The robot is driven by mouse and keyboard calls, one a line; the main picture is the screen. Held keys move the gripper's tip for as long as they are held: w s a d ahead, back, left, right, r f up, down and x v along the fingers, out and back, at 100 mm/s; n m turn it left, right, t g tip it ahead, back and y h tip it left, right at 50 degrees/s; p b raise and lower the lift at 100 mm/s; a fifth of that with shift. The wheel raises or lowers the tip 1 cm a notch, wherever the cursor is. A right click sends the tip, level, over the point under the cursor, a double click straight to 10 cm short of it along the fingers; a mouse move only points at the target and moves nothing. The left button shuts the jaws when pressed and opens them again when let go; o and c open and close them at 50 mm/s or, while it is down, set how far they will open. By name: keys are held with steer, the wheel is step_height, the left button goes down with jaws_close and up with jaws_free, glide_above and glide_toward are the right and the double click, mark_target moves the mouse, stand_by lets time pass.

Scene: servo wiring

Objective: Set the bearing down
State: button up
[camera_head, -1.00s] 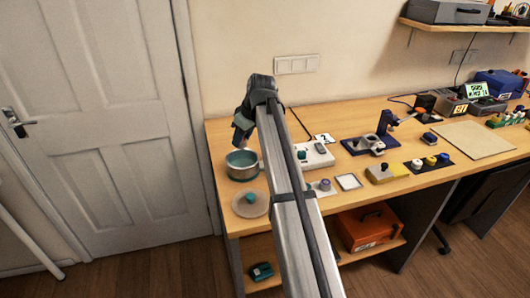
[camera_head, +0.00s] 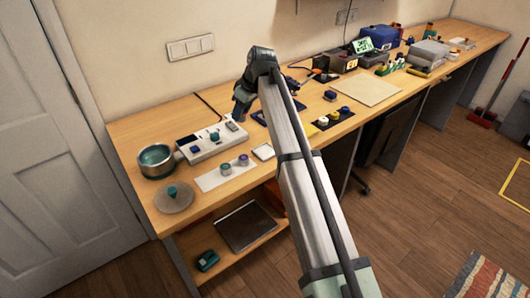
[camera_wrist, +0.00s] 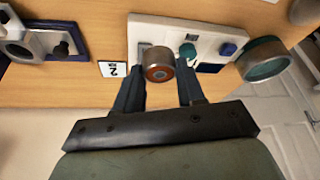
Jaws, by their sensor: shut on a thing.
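The bearing (camera_wrist: 158,64), a short metallic cylinder with a copper-brown end face, sits between the fingers of my gripper (camera_wrist: 162,92) in the wrist view. My gripper is shut on it. In the wrist view the bearing overlaps the edge of a white device (camera_wrist: 208,38), and I cannot tell its height above the bench. In the head view my gripper (camera_head: 240,108) hangs over the back of the bench, just right of the white device (camera_head: 212,142); the bearing cannot be made out there. A dark blue fixture (camera_head: 259,118), partly hidden by my arm, lies nearby.
A teal-lined pot (camera_head: 156,161) and a round lid (camera_head: 174,199) stand at the bench's left end. A white mat (camera_head: 212,181) with two small parts lies in front of the device. A bare beige mat (camera_head: 367,88) lies farther right.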

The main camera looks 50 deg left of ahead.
steer(key=w+d, duration=0.5)
steer(key=w, duration=0.2)
steer(key=shift+s+d+f+n+g+h, duration=0.15)
steer(key=shift+s+d+f+n, duration=0.4)
steer(key=shift+f, duration=1.25)
steer(key=shift+s+d+f+n+g+h, duration=0.1)
steer(key=shift+s+d+f+n+g, duration=0.4)
steer(key=shift+f, duration=1.3)
steer(key=shift+s+d+f+n+t+h, duration=0.25)
steer(key=shift+f+n, duration=0.6)
steer(key=shift+f, duration=0.95)
steer(key=shift+f, duration=0.1)
steer(key=o, duration=1.1)
steer(key=v, duration=1.2)
steer(key=shift+d, duration=0.2)
steer(key=shift+w, duration=0.1)
